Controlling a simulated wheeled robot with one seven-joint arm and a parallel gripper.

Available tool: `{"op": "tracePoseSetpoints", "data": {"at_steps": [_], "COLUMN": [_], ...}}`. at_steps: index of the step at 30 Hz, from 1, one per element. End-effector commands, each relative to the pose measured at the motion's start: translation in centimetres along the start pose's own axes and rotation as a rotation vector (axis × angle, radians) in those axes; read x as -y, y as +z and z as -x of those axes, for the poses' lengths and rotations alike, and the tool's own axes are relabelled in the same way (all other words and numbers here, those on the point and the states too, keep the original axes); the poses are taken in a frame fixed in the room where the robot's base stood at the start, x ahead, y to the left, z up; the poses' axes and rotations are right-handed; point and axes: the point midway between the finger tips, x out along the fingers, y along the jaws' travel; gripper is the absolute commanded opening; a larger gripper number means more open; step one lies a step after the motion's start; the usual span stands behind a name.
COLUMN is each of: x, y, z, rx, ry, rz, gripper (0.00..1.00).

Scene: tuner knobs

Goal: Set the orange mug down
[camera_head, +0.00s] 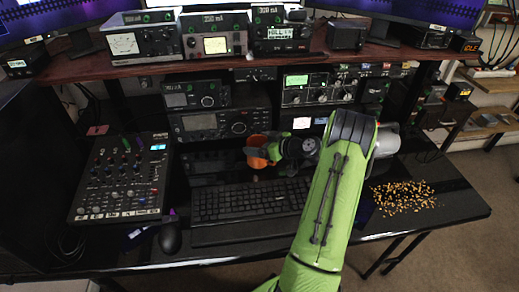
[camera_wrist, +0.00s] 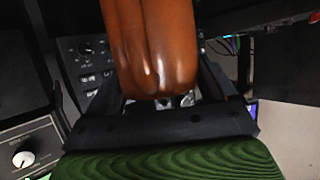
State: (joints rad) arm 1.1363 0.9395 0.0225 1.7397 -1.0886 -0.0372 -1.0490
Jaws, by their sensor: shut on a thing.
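The orange mug (camera_head: 257,151) is held just behind the keyboard in the head view, in front of the lower radio gear. It fills the upper middle of the wrist view (camera_wrist: 153,48) as a glossy orange-brown body. My gripper (camera_wrist: 158,100) is shut on the mug, with a dark finger on each side of it. In the head view my gripper (camera_head: 272,150) reaches the mug from the right, and my wrist hides part of it. I cannot tell whether the mug's base touches the desk.
A keyboard (camera_head: 250,203) lies on the dark desk (camera_head: 440,212). A mixer (camera_head: 122,178) and a mouse (camera_head: 171,237) are at the left. Scattered yellow-brown bits (camera_head: 404,196) lie at the right. A shelf (camera_head: 160,66) with several radios overhangs the back.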

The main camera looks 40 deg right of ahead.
Motion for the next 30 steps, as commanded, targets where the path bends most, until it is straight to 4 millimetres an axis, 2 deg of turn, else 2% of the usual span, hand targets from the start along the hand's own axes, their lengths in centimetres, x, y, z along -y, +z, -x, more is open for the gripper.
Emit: {"op": "tracePoseSetpoints", "data": {"at_steps": [2,12,13,16,25,30], "x": [0.0,0.0,0.0,0.0,0.0,-0.2], "y": [1.1,1.3,1.4,1.3,0.7,0.9], "z": [-0.5,-0.6,-0.6,-0.5,-0.2,4.1], "rx": [-0.001,-0.002,0.000,0.000,0.001,0.002], "ry": [-0.001,0.000,0.000,0.000,0.000,0.006], "rz": [-0.001,0.001,0.000,0.000,-0.001,-0.003], "gripper": [0.21,0.21,0.87,1.00,1.00,1.00]}}
